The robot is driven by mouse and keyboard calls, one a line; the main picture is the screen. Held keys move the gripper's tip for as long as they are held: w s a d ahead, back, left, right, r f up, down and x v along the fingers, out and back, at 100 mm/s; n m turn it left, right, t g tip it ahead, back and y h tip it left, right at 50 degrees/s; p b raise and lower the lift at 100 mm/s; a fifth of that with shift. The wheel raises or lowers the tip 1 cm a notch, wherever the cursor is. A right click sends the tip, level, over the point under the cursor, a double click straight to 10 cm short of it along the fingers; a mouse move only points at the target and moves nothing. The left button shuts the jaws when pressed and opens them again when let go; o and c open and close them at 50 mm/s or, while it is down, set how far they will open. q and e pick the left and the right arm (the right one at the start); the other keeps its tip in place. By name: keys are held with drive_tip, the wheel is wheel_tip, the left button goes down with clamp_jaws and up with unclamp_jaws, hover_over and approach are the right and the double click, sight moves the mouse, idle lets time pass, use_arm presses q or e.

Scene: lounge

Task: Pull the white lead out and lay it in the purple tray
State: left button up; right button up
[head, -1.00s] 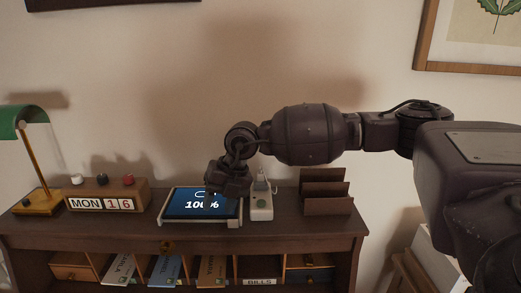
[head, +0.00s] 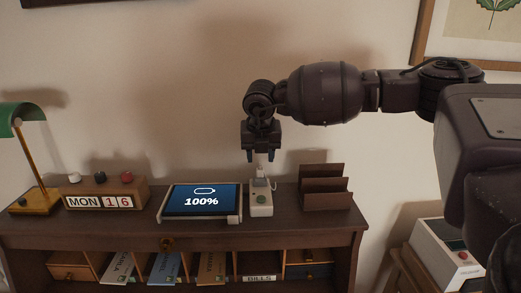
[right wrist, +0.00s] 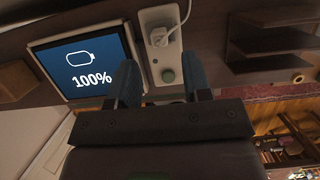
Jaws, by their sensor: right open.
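My right gripper (head: 261,157) points down, open and empty, just above the plug. In the right wrist view its blue-grey fingers (right wrist: 160,62) are spread to either side of the block. I cannot make out a purple tray in any view. My left gripper is not in view.
A tablet (head: 202,200) showing 100% lies left of the block, close by. A brown letter rack (head: 325,190) stands to its right. A calendar block (head: 105,195) and green lamp (head: 20,122) are further left. A white box (head: 445,255) stands lower right.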

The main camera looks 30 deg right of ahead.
sight(260, 167)
drive_tip(key=shift+w+f, duration=0.15)
drive_tip(key=shift+f, duration=0.4)
drive_tip(key=b+x, duration=0.2)
drive_tip(key=x, duration=0.1)
drive_tip(key=shift+f+b, duration=0.25)
drive_tip(key=shift+b, duration=0.05)
drive_tip(key=shift+w+d+f+b, duration=0.15)
drive_tip(key=shift+w+f+b, duration=0.15)
drive_tip(key=shift+f+b, duration=0.3)
drive_tip(key=shift+c, duration=0.4)
drive_tip(key=c, duration=0.5)
drive_tip(key=o, duration=0.6)
